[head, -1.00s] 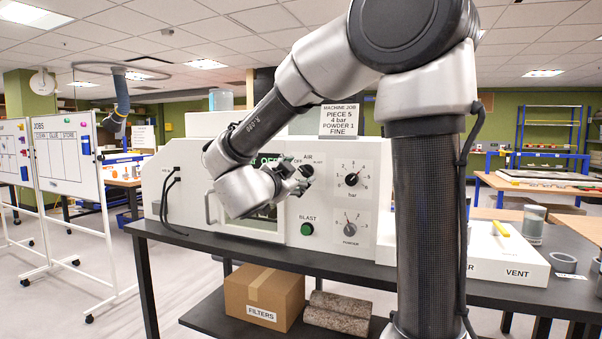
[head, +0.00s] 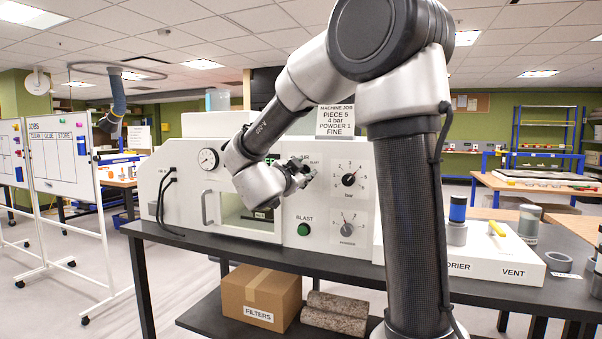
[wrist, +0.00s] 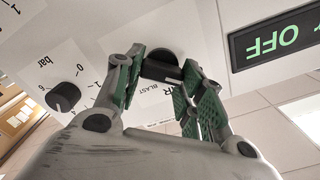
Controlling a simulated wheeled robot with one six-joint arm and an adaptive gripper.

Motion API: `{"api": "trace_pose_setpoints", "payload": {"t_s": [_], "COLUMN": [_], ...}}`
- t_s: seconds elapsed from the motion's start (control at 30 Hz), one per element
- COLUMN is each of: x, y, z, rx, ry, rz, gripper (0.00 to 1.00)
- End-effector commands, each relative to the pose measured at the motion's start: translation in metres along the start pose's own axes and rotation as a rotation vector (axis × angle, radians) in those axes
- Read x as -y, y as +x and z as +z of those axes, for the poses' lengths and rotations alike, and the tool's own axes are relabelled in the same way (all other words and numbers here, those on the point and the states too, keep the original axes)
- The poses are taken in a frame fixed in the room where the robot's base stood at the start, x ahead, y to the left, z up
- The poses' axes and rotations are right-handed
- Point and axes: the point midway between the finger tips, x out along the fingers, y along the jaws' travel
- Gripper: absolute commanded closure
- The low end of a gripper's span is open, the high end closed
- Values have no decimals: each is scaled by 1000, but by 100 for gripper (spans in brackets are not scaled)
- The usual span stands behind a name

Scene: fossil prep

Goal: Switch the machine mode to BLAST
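The blasting machine (head: 180,170) is a white cabinet on a dark bench. Its mode switch (wrist: 162,64) is a black knob with AIR and BLAST lettering beside it, upside down in the wrist view. The green-lit display (wrist: 268,42) reads OFF. My gripper (head: 303,172) is at the machine's front panel and hides the knob in the head view. In the wrist view its green-padded fingers (wrist: 162,80) stand apart on either side of the knob, very close to it. I cannot tell whether they touch it.
The bar dial (head: 348,180) is right of my gripper, with the powder dial (head: 347,226) below. A green BLAST button (head: 303,229) is below my gripper. The job card (head: 335,121) stands on top.

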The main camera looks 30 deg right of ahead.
Motion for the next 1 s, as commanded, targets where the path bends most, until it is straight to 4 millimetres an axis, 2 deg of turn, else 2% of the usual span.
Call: {"api": "trace_pose_setpoints", "payload": {"t_s": [0.27, 0.47, 1.0], "x": [0, -1, -4], "y": [0, 0, 0], "z": [0, 0, 1], "rx": [0, 0, 0], "ry": [16, 93, 563], "rz": [1, 1, 1], "gripper": [85, 85, 85]}}
